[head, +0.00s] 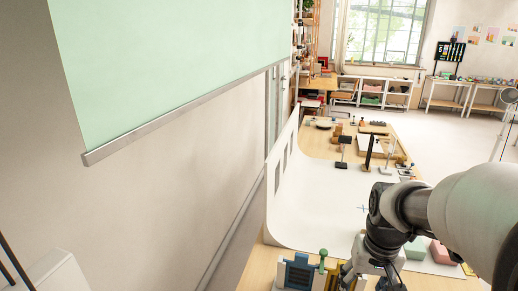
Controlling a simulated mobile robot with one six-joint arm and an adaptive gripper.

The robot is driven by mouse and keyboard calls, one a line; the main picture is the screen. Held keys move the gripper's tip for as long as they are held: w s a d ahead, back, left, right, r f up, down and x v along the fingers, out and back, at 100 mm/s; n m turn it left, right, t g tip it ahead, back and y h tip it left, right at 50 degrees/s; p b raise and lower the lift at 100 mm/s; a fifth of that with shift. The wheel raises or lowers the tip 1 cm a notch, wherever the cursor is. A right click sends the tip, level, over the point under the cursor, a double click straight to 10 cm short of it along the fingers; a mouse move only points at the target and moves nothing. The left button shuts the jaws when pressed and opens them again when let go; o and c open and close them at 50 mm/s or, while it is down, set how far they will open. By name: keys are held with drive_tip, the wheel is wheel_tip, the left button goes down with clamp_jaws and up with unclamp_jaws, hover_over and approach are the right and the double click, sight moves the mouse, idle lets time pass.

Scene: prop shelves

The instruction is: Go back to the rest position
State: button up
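My gripper (367,281) is at the bottom of the head view, on the end of my grey and black arm, which comes in from the right. It hangs over the near part of a table, at the front of a white curved backdrop (310,216). Its lower end is cut off by the picture edge, so I cannot tell whether it is open or shut or holds anything.
Left of my gripper stand a blue notched piece (299,273) and a green knobbed piece (322,257). A green block (415,249) and a pink block (441,252) sit right of it, partly behind my arm. The backdrop's middle is mostly clear.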

drive_tip(key=s+a+r+n+t, duration=0.1)
drive_tip(key=s+a+r, duration=0.2)
drive_tip(key=s, duration=0.5)
drive_tip(key=s+a+r+n+t, duration=0.1)
drive_tip(key=s+a+r, duration=0.3)
drive_tip(key=s, duration=0.4)
drive_tip(key=shift+s+a+r+t, duration=0.2)
drive_tip(key=shift+a+t, duration=0.5)
drive_tip(key=shift+a, duration=0.05)
